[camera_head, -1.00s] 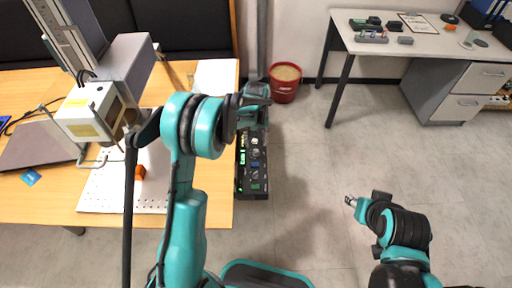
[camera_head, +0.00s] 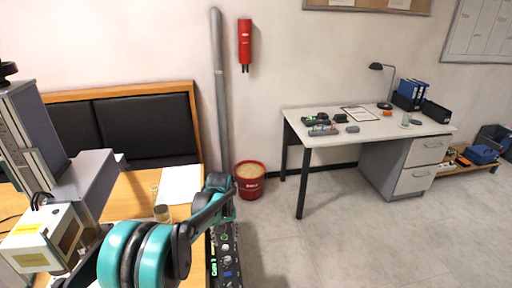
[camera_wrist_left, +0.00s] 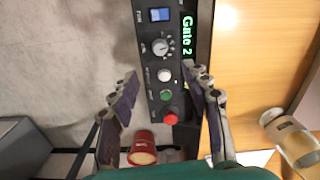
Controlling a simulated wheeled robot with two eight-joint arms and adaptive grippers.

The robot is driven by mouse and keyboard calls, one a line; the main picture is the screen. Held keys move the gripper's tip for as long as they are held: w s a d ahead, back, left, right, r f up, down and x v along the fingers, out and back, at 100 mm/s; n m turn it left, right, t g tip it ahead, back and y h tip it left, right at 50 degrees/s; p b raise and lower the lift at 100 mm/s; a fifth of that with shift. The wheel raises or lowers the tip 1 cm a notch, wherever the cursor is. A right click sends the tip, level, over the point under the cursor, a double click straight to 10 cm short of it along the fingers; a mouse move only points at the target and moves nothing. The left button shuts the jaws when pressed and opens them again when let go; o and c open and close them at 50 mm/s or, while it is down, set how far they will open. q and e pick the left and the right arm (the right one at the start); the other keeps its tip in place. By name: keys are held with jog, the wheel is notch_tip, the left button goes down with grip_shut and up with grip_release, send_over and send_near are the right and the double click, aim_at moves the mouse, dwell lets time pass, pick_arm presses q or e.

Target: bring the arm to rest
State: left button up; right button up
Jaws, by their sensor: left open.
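My left arm, with teal and black joints, comes in at the bottom left of the head view. Its left gripper (camera_head: 222,188) is at the table's right edge, above the control box, small and partly hidden by its own links. In the left wrist view the two fingers of the left gripper (camera_wrist_left: 165,105) stand wide apart with nothing between them. The black control box (camera_wrist_left: 163,70) with knobs, buttons and a green "Gate 2" display lies beyond the fingers. My right gripper is in neither view.
The laser marker (camera_head: 45,238) stands on the wooden table (camera_head: 135,190) at left. The control box also shows in the head view (camera_head: 226,262). A red bin (camera_head: 250,182) stands by the wall. A desk (camera_head: 350,128) is at right, with open floor before it.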

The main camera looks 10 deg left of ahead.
pick_arm(q)
jog(key=s+r+m+t, duration=0.2)
jog(key=s+r+t, duration=0.1)
jog(key=s+r, duration=0.9)
jog(key=s+m+t, duration=0.2)
jog(key=s+t, duration=0.2)
jog(key=s, duration=0.9)
jog(key=shift+s+a+f+m, duration=0.25)
jog(key=shift+s+f+m, duration=0.05)
jog(key=shift+s+f, duration=0.1)
